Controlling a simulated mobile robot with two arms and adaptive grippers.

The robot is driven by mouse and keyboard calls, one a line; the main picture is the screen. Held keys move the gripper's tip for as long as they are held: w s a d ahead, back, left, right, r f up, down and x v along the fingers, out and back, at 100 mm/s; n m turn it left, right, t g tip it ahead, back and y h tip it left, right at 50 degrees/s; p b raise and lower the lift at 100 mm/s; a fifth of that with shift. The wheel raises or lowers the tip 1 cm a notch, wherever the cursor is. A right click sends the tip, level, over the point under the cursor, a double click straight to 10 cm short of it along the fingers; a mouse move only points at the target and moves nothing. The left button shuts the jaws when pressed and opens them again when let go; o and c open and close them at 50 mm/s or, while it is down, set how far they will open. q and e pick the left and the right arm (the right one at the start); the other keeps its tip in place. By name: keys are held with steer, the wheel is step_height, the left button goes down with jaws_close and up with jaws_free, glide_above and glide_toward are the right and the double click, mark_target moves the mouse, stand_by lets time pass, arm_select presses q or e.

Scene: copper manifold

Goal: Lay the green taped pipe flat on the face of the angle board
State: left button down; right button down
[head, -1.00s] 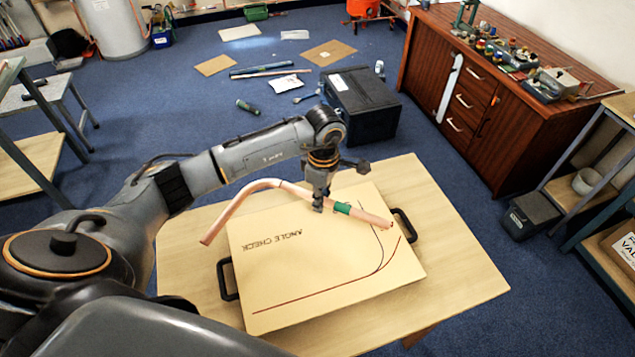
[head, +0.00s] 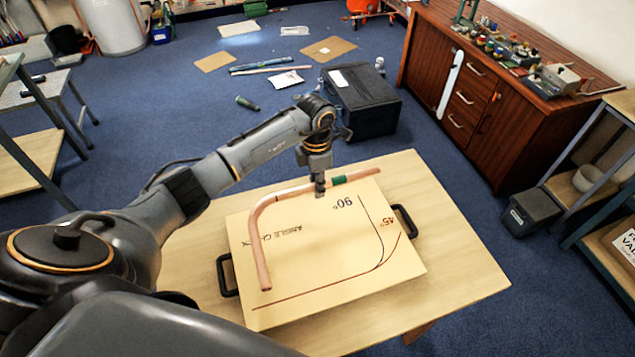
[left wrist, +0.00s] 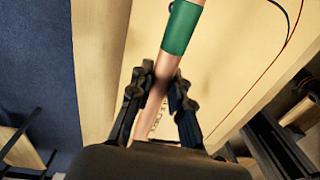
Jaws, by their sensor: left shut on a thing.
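The bent copper pipe (head: 295,189) with a band of green tape (head: 339,180) is in my left gripper (head: 320,190). The gripper is shut on its long straight leg, just left of the tape. In the left wrist view the fingers (left wrist: 160,95) close around the pipe beside the green band (left wrist: 181,27). The pipe is over the angle board (head: 340,290), its bent leg pointing toward the board's near left part. I cannot tell whether it touches the face. The board shows 90° and 45° marks and curved lines. My right gripper is not in view.
The board lies on a light wooden table (head: 470,280) and has black handles (head: 405,220) at its left and right ends. A black box (head: 361,105) stands on the floor behind the table. A wooden cabinet (head: 470,95) stands at the back right.

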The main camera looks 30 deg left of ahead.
mark_target(317, 207)
arm_select(q)
step_height(317, 207, down, 7)
steer(key=b, duration=0.5)
steer(key=shift+s+d+f, duration=0.1)
steer(key=shift+s+f, duration=0.2)
steer(key=shift+f, duration=0.05)
steer(key=c, duration=1.3)
jaws_free()
steer(key=shift+o, duration=0.8)
steer(key=shift+w+f, duration=0.1)
steer(key=shift+f, duration=0.05)
steer(key=o, duration=0.4)
steer(key=shift+o, duration=0.8)
steer(key=shift+w, duration=0.15)
steer(key=shift+r, duration=0.3)
